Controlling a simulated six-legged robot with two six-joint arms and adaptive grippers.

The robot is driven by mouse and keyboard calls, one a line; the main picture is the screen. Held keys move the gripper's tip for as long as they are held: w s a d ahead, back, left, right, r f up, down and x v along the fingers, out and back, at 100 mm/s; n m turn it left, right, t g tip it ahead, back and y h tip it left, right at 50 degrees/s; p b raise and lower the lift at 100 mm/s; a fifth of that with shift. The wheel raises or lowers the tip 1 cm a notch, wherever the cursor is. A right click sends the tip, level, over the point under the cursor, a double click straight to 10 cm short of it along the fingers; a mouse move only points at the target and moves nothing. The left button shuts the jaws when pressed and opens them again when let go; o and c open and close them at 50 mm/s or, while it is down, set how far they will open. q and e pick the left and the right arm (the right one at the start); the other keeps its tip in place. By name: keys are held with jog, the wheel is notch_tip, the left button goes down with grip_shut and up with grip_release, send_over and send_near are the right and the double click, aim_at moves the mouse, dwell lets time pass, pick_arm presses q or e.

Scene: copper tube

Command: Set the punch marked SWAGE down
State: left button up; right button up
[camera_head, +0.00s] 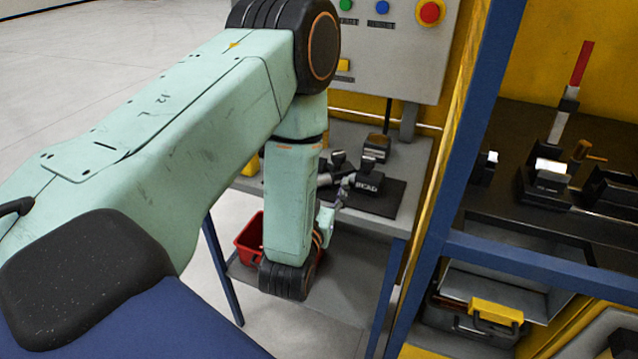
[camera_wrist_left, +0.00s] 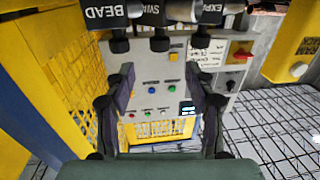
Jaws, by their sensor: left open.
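My left gripper (camera_head: 342,186) is by the black mat on the grey side table, partly hidden behind my own forearm. In the left wrist view its two dark fingers stand wide apart with nothing between them (camera_wrist_left: 160,92). Along the top of that view are three black labelled punches. The punch marked SWAGE (camera_wrist_left: 151,13) is in the middle, its lettering only partly readable. The BEAD punch (camera_wrist_left: 106,14) is at its left and the one starting EXPA (camera_wrist_left: 218,10) at its right. In the head view the BEAD punch (camera_head: 369,185) lies on the mat (camera_head: 388,203). My right gripper is not in view.
A grey control box (camera_head: 395,50) with coloured buttons stands behind the side table. A red bin (camera_head: 250,238) is on the shelf below. A blue post (camera_head: 455,180) separates this table from the dark bench (camera_head: 515,215) with black fixtures at the right.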

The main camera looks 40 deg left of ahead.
pick_arm(q)
jog(key=s+d+f+m+g+h, duration=0.1)
jog(key=s+d+f+g+h, duration=0.25)
jog(key=s+f+g, duration=0.45)
jog(key=s+d+f+m+g+h, duration=0.2)
jog(key=s+d+f+g, duration=0.2)
jog(key=s+f, duration=0.75)
jog(key=s+d+f+g, duration=0.2)
jog(key=s+g, duration=0.3)
jog(key=s, duration=0.7)
jog(key=shift+d+f+m+h, duration=0.15)
jog(key=shift+d+m+h, duration=0.05)
jog(key=shift+m+h, duration=0.15)
jog(key=shift+s+a, duration=0.1)
